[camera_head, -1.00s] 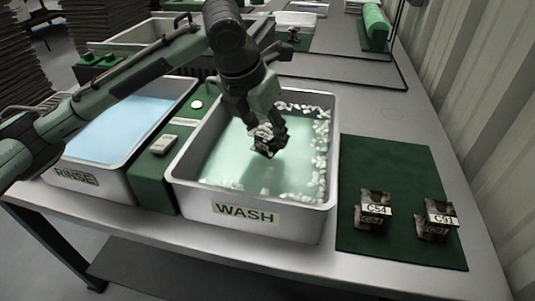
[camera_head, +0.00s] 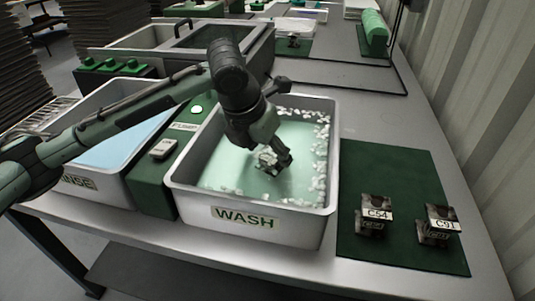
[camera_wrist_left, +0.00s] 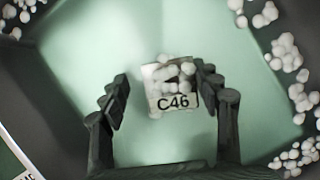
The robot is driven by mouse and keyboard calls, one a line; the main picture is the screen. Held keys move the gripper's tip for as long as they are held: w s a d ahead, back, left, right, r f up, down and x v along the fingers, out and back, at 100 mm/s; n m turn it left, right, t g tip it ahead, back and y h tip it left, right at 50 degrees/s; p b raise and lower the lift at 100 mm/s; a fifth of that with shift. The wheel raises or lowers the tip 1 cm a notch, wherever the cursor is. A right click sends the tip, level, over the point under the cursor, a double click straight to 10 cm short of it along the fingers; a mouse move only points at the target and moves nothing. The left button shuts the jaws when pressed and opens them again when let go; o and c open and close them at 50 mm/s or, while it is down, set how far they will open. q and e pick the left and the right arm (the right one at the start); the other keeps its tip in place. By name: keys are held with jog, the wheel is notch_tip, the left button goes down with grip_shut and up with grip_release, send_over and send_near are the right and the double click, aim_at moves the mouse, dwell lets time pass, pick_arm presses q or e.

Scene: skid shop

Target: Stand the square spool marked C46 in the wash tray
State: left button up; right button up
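The square spool marked C46 (camera_wrist_left: 172,88) is in the wash tray (camera_head: 250,219), with its label facing the left wrist camera and white foam on its top. In the head view it is a small pale shape (camera_head: 267,157), partly hidden by the gripper. My left gripper (camera_wrist_left: 163,92) is open around the spool; a gap shows at the left finger, while the right finger is close beside it or touching. In the head view the left gripper (camera_head: 274,165) is low inside the tray. My right gripper is not in view.
Spools C54 (camera_head: 375,214) and C91 (camera_head: 437,226) stand on a green mat (camera_head: 395,170) at right. The rinse tray (camera_head: 80,181) is at left, past a green strip holding a small grey device (camera_head: 162,149). Foam lines the wash tray's far and right sides.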

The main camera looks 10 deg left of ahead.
aim_at(267, 153)
pick_arm(q)
jog(key=shift+r, duration=0.1)
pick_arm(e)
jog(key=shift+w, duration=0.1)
pick_arm(q)
jog(key=shift+r, duration=0.3)
jog(key=v, duration=0.5)
jog(key=shift+f+p, duration=0.1)
jog(key=shift+p, duration=0.2)
jog(key=v, duration=0.6)
jog(key=shift+s+r+p, duration=0.3)
jog(key=shift+r+p, duration=0.05)
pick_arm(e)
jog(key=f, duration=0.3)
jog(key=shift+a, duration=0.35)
pick_arm(q)
jog(key=shift+a, duration=0.1)
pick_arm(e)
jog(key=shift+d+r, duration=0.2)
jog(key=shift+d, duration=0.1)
